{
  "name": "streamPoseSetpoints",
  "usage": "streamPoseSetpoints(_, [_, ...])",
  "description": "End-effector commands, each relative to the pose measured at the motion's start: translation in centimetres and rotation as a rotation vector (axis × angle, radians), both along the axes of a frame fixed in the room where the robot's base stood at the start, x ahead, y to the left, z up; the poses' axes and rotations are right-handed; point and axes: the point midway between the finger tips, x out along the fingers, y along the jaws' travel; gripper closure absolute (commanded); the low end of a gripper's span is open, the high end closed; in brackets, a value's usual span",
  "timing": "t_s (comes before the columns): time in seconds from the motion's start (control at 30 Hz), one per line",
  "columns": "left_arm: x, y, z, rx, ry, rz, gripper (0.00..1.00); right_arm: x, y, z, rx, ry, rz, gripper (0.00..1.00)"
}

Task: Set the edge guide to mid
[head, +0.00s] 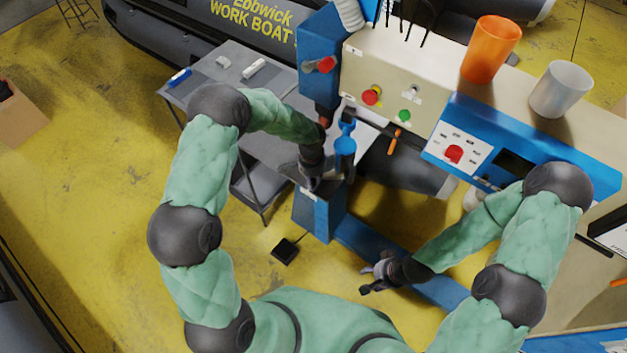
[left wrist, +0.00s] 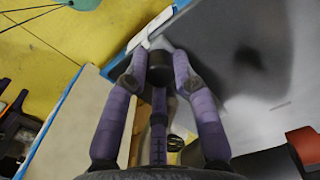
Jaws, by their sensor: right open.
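In the left wrist view a short black cylindrical knob (left wrist: 158,68) stands between the fingers of my left gripper (left wrist: 160,62), which look closed in against its sides. It looks like the edge guide's knob, beside a pale strip with a blue edge; no position marks can be read. In the head view my left gripper (head: 312,178) is low at the machine's blue post (head: 318,212), beside the blue forked arm (head: 345,142); its fingertips and the knob are hard to make out there. My right gripper (head: 374,277) is open and empty, low above the blue base beam.
The machine's beige body (head: 385,62) carries red and green buttons, a blue control panel (head: 470,140), an orange cup (head: 490,50) and a grey cup (head: 560,90). A grey table (head: 235,85) stands at left. A black foot pedal (head: 285,251) lies on the yellow floor.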

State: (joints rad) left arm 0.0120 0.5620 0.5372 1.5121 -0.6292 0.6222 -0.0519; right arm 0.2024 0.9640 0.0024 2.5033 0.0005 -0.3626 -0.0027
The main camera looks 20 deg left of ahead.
Motion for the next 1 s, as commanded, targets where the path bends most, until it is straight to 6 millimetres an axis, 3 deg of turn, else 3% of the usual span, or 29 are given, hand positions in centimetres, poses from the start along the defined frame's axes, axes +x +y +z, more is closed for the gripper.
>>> streamPoseSetpoints(0.47, [0.1, 0.0, 0.8, 0.000, -0.002, 0.000, 0.63, 0.0, 0.0, 0.0, 0.000, -0.001, 0.000, 0.52])
streamPoseSetpoints(1.0, [0.1, 0.0, 10.2, 0.000, -0.002, 0.000, 0.63, 0.0, 0.0, 0.0, 0.000, 0.000, 0.000, 0.52])
